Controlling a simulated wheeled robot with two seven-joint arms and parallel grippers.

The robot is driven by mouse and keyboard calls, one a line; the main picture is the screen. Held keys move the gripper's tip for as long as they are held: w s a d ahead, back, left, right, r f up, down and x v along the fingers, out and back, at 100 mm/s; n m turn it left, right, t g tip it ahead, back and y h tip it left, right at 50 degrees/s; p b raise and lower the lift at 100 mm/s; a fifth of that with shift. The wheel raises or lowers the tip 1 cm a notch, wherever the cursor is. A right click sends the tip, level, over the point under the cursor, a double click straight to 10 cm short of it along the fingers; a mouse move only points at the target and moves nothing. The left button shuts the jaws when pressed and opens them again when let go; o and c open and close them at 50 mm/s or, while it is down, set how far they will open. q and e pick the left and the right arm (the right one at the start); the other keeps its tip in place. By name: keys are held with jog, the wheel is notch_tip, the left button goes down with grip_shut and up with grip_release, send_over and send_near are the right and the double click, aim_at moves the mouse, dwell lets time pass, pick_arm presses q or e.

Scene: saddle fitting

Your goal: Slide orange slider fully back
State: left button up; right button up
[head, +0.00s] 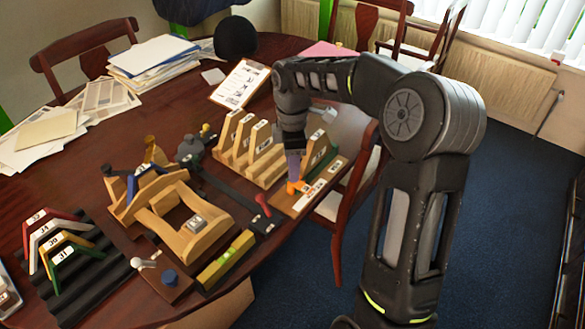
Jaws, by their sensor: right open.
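The small orange slider (298,186) sits on a narrow wooden board (311,197) with white labels, near the right edge of the dark wooden table. My right gripper (294,176) points down right at the slider from above; its finger hides part of the slider. I cannot tell whether they touch. The fingers are seen nearly edge-on, and nothing shows held between them. My left gripper is not in view.
A wooden rack of upright numbered plates (259,143) stands close to the left of my right gripper. A wooden saddle frame (188,222) and black ribbed mat (92,289) lie further left. A chair (352,205) stands against the table's right edge.

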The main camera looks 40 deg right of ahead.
jog(key=shift+f, duration=0.85)
jog(key=shift+c, duration=0.5)
grip_shut()
dwell(0.3)
